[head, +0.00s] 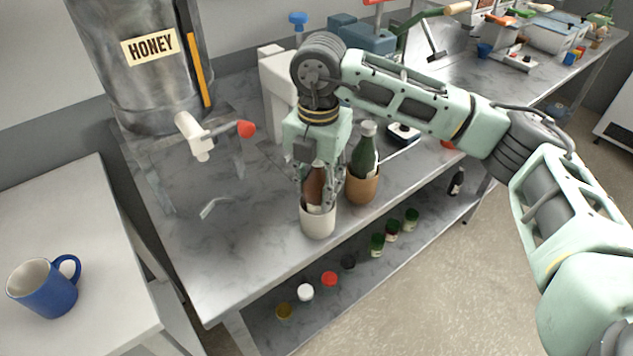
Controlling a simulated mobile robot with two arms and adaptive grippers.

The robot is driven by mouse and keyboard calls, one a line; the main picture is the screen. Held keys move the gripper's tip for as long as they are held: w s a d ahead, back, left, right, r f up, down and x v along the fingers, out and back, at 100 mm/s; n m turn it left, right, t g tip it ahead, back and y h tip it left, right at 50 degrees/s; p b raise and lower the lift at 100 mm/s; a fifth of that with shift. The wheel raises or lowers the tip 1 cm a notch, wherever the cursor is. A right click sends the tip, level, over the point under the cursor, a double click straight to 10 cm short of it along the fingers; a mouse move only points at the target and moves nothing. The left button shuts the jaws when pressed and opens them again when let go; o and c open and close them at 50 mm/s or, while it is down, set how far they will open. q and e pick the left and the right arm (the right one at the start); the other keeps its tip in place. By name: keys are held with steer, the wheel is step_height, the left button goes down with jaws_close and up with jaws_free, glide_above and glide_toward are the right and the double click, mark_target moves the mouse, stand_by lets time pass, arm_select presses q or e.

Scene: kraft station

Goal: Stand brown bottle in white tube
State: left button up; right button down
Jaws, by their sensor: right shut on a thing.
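The brown bottle (315,185) is upright, with its lower end inside the mouth of the white tube (319,222). The tube stands on the marble-topped table near its front edge. My right gripper (318,190) points down over the tube and is shut on the brown bottle. Its fingers hide the bottle's upper part, and the tube wall hides its base, so I cannot tell whether it touches the bottom. My left gripper is not in view.
A green bottle (364,152) stands in a tan holder (361,186) close beside the white tube. A honey tank (140,65) with a tap is at the back left. A blue mug (45,288) sits on the left counter. Several small jars stand on the lower shelf.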

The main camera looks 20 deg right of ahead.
mark_target(317, 172)
steer(key=shift+r, duration=0.1)
steer(key=c, duration=1)
jaws_free()
steer(key=shift+o, duration=0.5)
steer(key=o, duration=0.5)
steer(key=shift+c, duration=0.2)
steer(key=shift+r, duration=0.2)
steer(key=shift+r+p, duration=0.7)
steer(key=shift+r, duration=0.55)
steer(key=shift+r, duration=0.1)
